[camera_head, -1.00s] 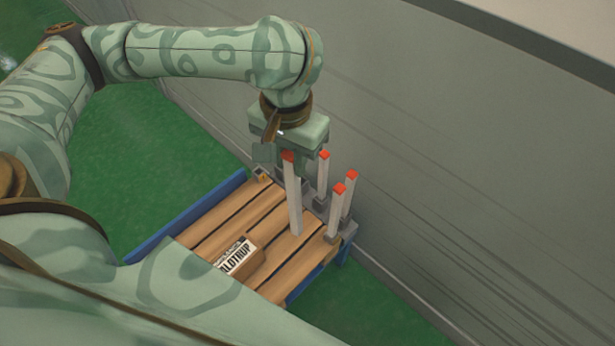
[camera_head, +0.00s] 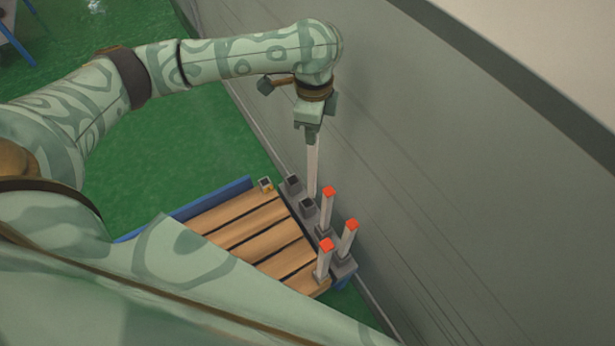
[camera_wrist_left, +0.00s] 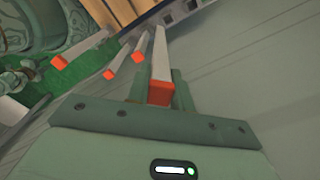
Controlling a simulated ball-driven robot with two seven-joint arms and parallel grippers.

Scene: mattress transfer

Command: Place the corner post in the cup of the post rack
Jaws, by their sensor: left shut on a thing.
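My left gripper (camera_head: 312,136) is shut on the upper end of a pale corner post (camera_head: 313,168), which hangs nearly upright. In the left wrist view its red end (camera_wrist_left: 161,92) shows between the fingers. The grey post rack (camera_head: 345,267) runs along the pallet's wall side. One cup (camera_head: 307,205) shows a dark opening close to the post's lower end; I cannot tell whether the post is in it or behind it. Another open cup (camera_head: 292,183) is farther up the rack. My right gripper is out of view.
Three red-tipped posts, a far one (camera_head: 326,210), a wall-side one (camera_head: 347,240) and a near one (camera_head: 323,262), stand close by. A grey wall (camera_head: 440,190) runs beside the rack. The plank pallet (camera_head: 245,222) has a small yellowish block (camera_head: 265,184) at its far corner.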

